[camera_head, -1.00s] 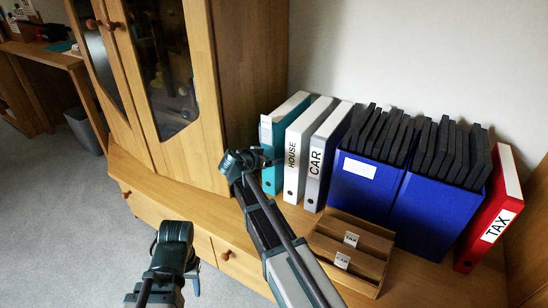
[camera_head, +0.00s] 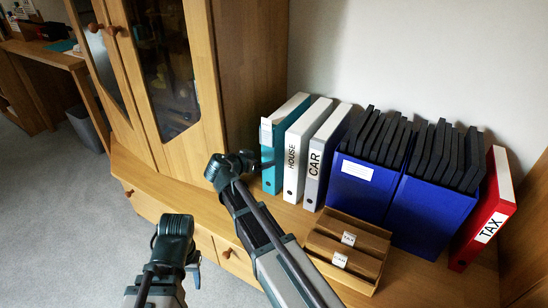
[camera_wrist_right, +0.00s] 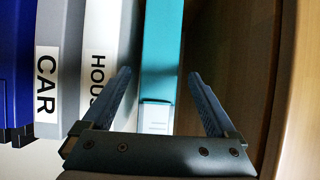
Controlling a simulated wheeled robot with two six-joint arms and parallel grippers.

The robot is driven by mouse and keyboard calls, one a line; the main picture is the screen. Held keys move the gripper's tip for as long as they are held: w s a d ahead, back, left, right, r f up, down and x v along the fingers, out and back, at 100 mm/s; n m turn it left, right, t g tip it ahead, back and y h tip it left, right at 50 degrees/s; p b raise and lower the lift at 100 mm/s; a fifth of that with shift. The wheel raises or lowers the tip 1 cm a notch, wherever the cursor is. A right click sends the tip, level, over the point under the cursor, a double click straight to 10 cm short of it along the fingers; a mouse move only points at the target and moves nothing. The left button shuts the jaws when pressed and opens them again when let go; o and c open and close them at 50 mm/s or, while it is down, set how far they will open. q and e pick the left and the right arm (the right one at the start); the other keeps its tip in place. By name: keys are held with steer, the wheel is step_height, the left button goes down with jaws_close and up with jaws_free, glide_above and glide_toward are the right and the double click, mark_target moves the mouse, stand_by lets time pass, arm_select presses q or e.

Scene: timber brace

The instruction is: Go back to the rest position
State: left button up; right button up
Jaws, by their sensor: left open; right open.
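My right gripper (camera_head: 258,161) is in front of the teal binder (camera_head: 271,165) at the left end of the binder row. In the right wrist view its fingers (camera_wrist_right: 160,100) are spread wide with nothing held between them. The teal binder (camera_wrist_right: 162,60) stands ahead of the gap; whether the fingers touch it I cannot tell. My left gripper (camera_head: 193,262) is low in the head view, over the floor in front of the drawers; its fingers are mostly hidden by its wrist, and nothing shows in it.
White HOUSE (camera_head: 293,165) and grey CAR (camera_head: 313,170) binders, blue boxes (camera_head: 432,215) of black folders and a leaning red TAX binder (camera_head: 487,225) line the wall. A wooden tray (camera_head: 331,284) sits in front. A glass-door cabinet (camera_head: 212,95) rises on the left.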

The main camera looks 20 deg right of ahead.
stand_by(0.4)
steer(key=s+a+f+n+g+y+p, duration=0.25)
steer(key=s+a+n, duration=0.3)
steer(key=s, duration=0.35)
steer(key=s+a+f+n+g+y+p, duration=0.1)
steer(key=s+a+n+g+y, duration=0.25)
steer(key=s+a, duration=0.4)
steer(key=s+a+f+n+g+y+p, duration=0.2)
steer(key=s+a+n, duration=0.3)
steer(key=s, duration=0.6)
step_height(320, 180, up, 38)
steer(key=p, duration=3.8)
steer(key=shift+s+a, duration=0.2)
steer(key=shift+s, duration=0.1)
steer(key=shift+f, duration=0.1)
